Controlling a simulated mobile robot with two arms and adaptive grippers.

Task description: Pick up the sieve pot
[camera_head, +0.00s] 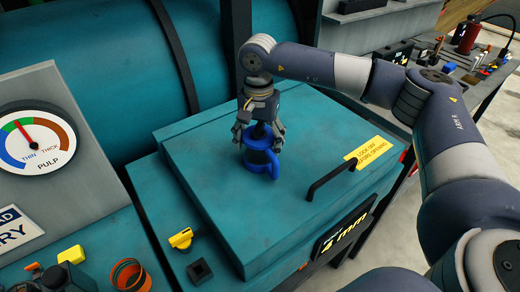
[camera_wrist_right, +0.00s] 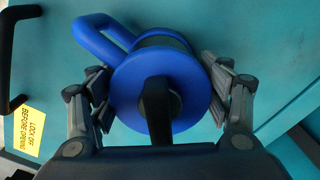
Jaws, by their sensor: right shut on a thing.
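The sieve pot (camera_head: 259,158) is a blue round pot with a looped side handle and a dark knob on top. It is on or just above the teal lid of the machine; I cannot tell whether it touches. My right gripper (camera_head: 258,136) comes down on it from above, with its fingers on both sides. In the right wrist view the blue pot (camera_wrist_right: 160,95) sits between the two grey fingers (camera_wrist_right: 160,92), which close on its rim. Its handle points to the upper left there.
The teal lid (camera_head: 310,130) carries a black bar handle (camera_head: 330,180) and a yellow warning label (camera_head: 368,152). A pulp gauge (camera_head: 36,138) stands at the left.

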